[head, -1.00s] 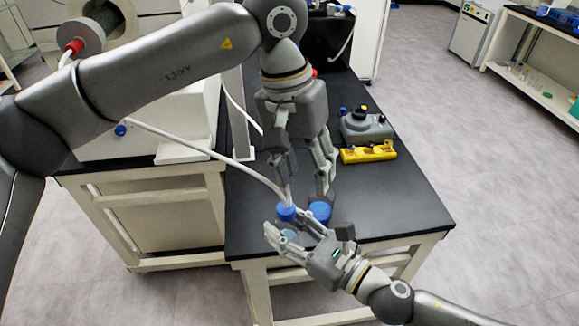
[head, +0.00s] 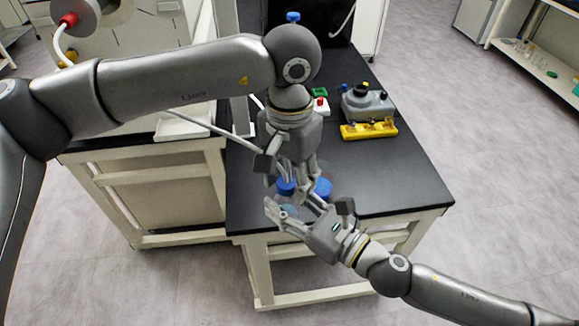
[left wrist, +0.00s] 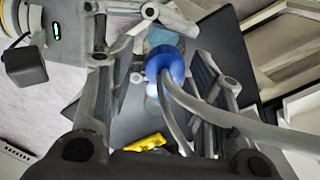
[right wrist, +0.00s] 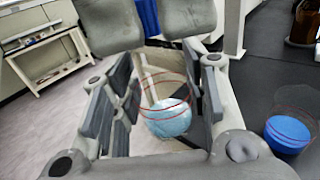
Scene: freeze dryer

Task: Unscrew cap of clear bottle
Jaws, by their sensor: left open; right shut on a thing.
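The clear bottle (right wrist: 168,118) has pale blue contents and sits between the fingers of my right gripper (right wrist: 160,105), which is shut on it. In the head view my right gripper (head: 290,211) is near the table's front edge. The bottle's blue cap (left wrist: 166,66) has a pale tube leading from it. My left gripper (head: 287,182) comes from above and is open, with its fingers on either side of the blue cap (head: 286,187). In the left wrist view the cap lies between the spread fingers, and I cannot tell whether they touch it.
A yellow rack (head: 368,130) and a grey device (head: 367,103) are farther back. The right side of the table is clear.

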